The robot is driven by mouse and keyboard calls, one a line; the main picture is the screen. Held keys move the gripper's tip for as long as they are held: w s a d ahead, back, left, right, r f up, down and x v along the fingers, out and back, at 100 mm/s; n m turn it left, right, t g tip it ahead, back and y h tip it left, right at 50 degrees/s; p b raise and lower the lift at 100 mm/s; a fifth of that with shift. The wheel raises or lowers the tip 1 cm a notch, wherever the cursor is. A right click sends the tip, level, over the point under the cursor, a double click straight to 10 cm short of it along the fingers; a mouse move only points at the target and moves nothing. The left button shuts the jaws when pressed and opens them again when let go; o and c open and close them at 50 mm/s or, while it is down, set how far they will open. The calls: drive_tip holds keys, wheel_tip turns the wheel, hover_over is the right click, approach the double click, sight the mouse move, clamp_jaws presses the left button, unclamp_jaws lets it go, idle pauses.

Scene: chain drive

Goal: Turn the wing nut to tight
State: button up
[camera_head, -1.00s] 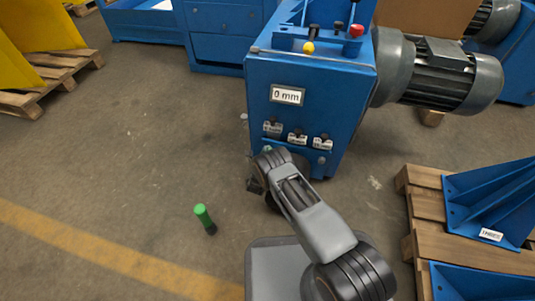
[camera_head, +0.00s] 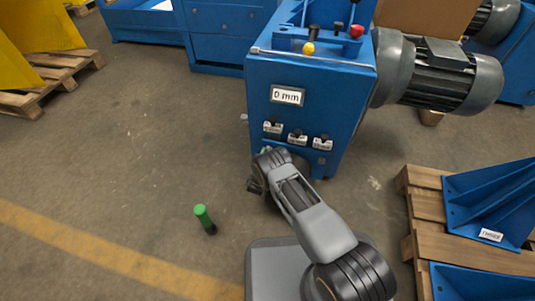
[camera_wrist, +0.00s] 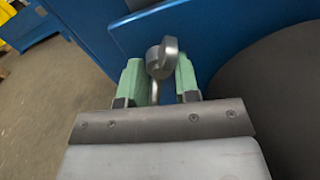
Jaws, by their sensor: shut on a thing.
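In the wrist view my gripper (camera_wrist: 158,84) has its two green fingers closed around a silver wing nut (camera_wrist: 161,57). One rounded wing stands up between the fingertips, and part of the nut lies hidden between the fingers. The nut sits in front of a blue panel of the machine (camera_wrist: 95,42). In the head view my gripper is mostly hidden behind my wrist, low at the front left of the blue machine cabinet (camera_head: 262,105), and the wing nut cannot be made out there.
The cabinet front carries a "0 mm" plate (camera_head: 287,95) and several black knobs. A grey motor (camera_head: 445,75) juts out at the right. A pallet with blue brackets (camera_head: 425,215) lies at the right.

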drive_tip(key=m, duration=0.5)
drive_tip(key=shift+m, duration=0.3)
drive_tip(key=m, duration=0.4)
drive_tip(key=shift+m, duration=0.4)
drive_tip(key=shift+f+m, duration=0.1)
drive_tip(key=shift+m, duration=0.2)
drive_tip(key=o, duration=0.7)
drive_tip(key=shift+c, duration=0.2)
drive_tip(key=p+v, duration=0.5)
drive_tip(key=v, duration=0.9)
